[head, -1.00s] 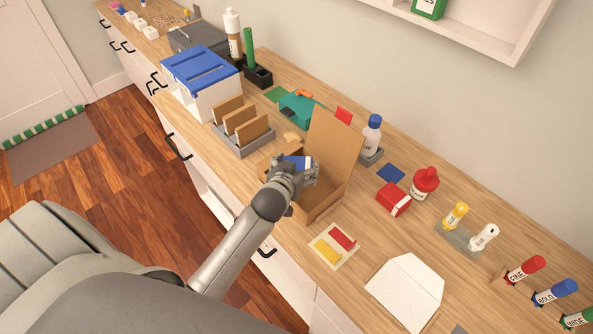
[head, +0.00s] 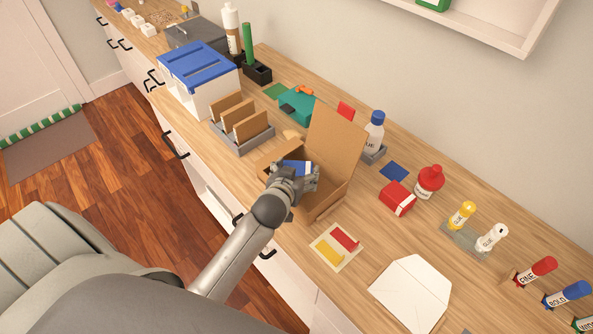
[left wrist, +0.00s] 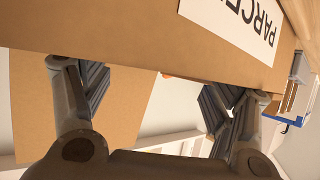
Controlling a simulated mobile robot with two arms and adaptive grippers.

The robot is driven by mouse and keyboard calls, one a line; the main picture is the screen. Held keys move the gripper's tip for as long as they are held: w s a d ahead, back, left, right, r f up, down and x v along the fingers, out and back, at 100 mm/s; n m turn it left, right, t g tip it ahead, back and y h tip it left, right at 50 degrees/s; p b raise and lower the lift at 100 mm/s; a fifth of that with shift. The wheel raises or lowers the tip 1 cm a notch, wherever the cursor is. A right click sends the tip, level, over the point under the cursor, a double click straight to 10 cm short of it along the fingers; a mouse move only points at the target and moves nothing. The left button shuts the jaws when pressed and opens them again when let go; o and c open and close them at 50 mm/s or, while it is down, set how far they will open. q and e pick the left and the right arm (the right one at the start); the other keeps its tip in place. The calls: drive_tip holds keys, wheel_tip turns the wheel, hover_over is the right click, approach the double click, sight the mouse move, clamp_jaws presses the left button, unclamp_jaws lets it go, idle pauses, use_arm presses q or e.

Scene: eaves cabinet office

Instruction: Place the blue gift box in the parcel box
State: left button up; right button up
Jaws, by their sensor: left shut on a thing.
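The parcel box (head: 333,187) is an open brown cardboard box on the counter, with its lid flap standing up. My left gripper (head: 306,178) is at the box's opening and shut on the blue gift box (head: 296,167). Only a blue and white part of the gift box shows beside the fingers. My right gripper is not in view.
A card with a red and a yellow piece (head: 334,247) and a white envelope (head: 411,290) lie to the near right. A grey rack with brown dividers (head: 243,140) stands left of the parcel box. A red carton (head: 397,198) and a bottle (head: 374,132) are to the right.

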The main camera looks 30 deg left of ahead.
use_arm(q)
drive_tip(key=o, duration=1.1)
drive_tip(key=shift+f, duration=0.15)
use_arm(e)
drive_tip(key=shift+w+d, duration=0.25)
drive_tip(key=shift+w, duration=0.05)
use_arm(q)
drive_tip(key=shift+r+p, duration=0.35)
drive_tip(key=shift+r, duration=0.35)
drive_tip(key=shift+s+r, duration=0.1)
drive_tip(key=shift+s, duration=0.3)
drive_tip(key=b+v, duration=0.1)
drive_tip(key=v, duration=1)
drive_tip(key=shift+d+r+b, duration=0.1)
drive_tip(key=shift+r+b, duration=0.15)
drive_tip(key=shift+b, duration=0.15)
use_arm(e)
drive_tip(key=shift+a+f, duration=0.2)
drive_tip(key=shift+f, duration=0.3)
